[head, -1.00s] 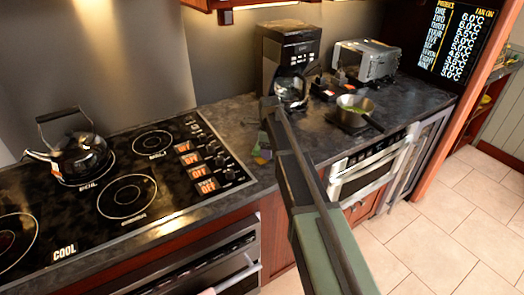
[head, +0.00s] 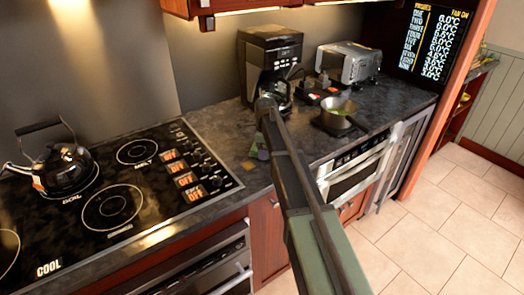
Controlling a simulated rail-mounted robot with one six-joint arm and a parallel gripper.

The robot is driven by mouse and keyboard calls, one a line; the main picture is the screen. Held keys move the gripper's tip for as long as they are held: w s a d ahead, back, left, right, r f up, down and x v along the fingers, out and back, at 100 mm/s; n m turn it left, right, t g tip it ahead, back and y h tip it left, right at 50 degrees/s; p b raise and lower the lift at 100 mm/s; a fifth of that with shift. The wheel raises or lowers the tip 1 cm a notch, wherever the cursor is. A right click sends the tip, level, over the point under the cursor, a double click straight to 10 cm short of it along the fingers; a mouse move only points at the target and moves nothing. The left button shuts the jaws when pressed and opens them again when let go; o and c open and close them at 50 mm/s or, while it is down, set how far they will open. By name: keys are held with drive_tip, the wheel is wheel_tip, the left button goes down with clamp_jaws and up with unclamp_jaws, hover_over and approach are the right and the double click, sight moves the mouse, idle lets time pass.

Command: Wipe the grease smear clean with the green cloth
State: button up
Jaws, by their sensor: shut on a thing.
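My arm reaches from the lower right to the counter, and my gripper (head: 262,136) is at its far end, small and mostly hidden by the arm. It is shut on a small greenish piece, which looks like the green cloth (head: 259,145), low over the counter between the cooktop and the coffee maker. Whether the cloth touches the counter I cannot tell. A small yellow-brown patch (head: 248,166), perhaps the grease smear, lies on the counter just left of and nearer than the cloth.
The black cooktop (head: 120,185) with a kettle (head: 64,168) is on the left. A coffee maker (head: 268,62) stands behind my gripper. A pot (head: 339,113) and a toaster oven (head: 348,65) stand to the right. The floor at right is clear.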

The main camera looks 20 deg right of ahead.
drive_tip(key=shift+w+d, duration=0.2)
drive_tip(key=shift+d, duration=0.4)
drive_tip(key=shift+w+d, duration=0.2)
drive_tip(key=shift+d, duration=0.4)
drive_tip(key=shift+s+a, duration=0.1)
